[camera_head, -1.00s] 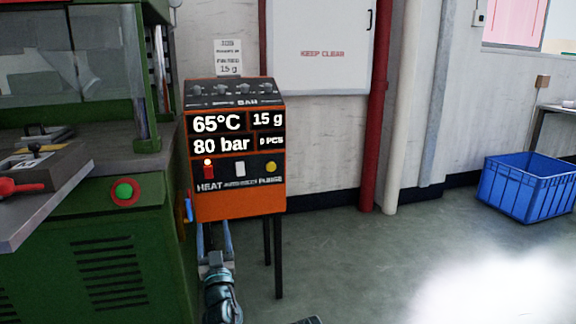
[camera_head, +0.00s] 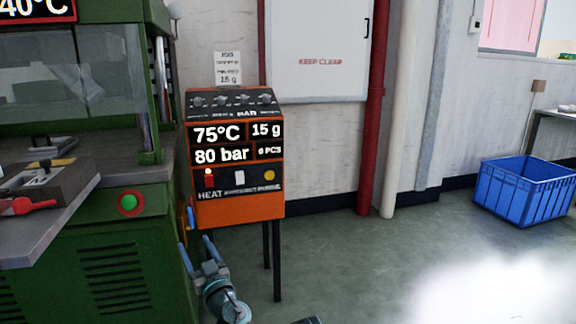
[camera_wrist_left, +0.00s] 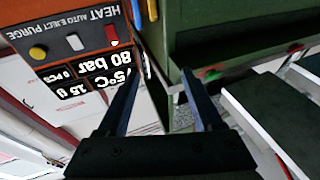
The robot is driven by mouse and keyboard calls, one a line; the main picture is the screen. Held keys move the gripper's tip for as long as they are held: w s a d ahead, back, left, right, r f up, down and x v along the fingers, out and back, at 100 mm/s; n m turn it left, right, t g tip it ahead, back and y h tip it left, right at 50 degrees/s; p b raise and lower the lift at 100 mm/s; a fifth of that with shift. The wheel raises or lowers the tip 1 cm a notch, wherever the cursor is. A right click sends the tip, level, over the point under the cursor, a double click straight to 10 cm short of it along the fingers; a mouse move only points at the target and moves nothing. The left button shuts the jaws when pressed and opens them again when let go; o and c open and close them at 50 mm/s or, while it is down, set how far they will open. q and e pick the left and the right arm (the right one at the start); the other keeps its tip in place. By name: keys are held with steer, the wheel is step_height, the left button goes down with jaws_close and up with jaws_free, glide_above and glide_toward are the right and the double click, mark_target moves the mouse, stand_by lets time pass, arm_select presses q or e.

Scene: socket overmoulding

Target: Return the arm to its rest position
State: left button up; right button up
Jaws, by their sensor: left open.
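My left gripper (camera_head: 198,250) is at the lower middle-left of the head view, just below the orange control box (camera_head: 238,212). Its two fingers are spread apart with nothing between them. The left wrist view shows the same open gripper (camera_wrist_left: 155,85), with the control box (camera_wrist_left: 62,40) upside down beyond it at the upper left. The box display reads 75°C, 15 g and 80 bar, and its red heat switch (camera_head: 209,178) has a lit lamp above it. My right gripper is not in view.
A green machine (camera_head: 105,275) with a grey worktop and a red-handled tool (camera_head: 18,206) stands at the left. A blue crate (camera_head: 520,195) sits on the floor at the right. A red pipe (camera_head: 370,130) runs down the wall. The middle floor is clear.

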arm_select(q)
steer(key=s+d+f+m+g+h+p, duration=0.3)
steer(key=s+d+f+g+h+p, duration=0.1)
steer(key=s+f+g+p, duration=0.6)
steer(key=s+d+f+m+g+h+p, duration=0.2)
steer(key=s+d+m+g+h+p, duration=0.45)
steer(key=s+d, duration=0.65)
step_height(320, 180, up, 38)
steer(key=w+m+p, duration=0.1)
steer(key=p, duration=3.4)
steer(key=shift+w+d+f+g, duration=0.2)
steer(key=shift+w+d+g, duration=0.05)
steer(key=shift+w+g, duration=0.1)
